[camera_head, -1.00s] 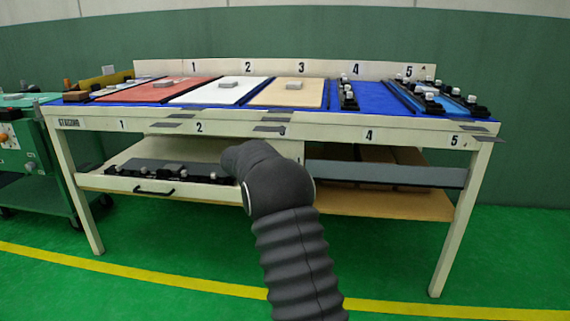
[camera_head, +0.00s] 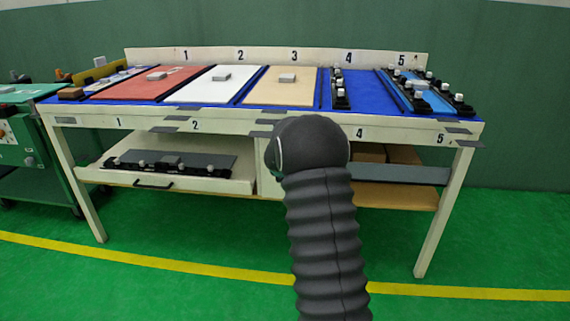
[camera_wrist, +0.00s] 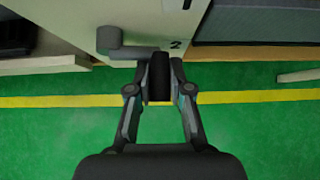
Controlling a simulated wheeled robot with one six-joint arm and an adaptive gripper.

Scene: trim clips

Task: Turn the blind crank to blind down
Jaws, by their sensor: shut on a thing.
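The crank shows in the wrist view as a grey round hub (camera_wrist: 109,39) with a short grey arm reaching right from it. A dark upright handle (camera_wrist: 159,74) stands at the end of that arm. My gripper (camera_wrist: 159,88) is shut on the dark handle, with one finger on each side. The crank sits against a pale panel (camera_wrist: 150,14) marked 2. In the head view my arm hides the crank and my gripper. A dark grey ribbed panel (camera_wrist: 255,22) lies right of the crank; I cannot tell if it is the blind.
A long workbench (camera_head: 290,121) with numbered coloured panels stands ahead. An open drawer (camera_head: 215,182) below it holds a grey part with black clips. A green cart (camera_head: 30,160) is at the left. The green floor in front is clear, with a yellow line.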

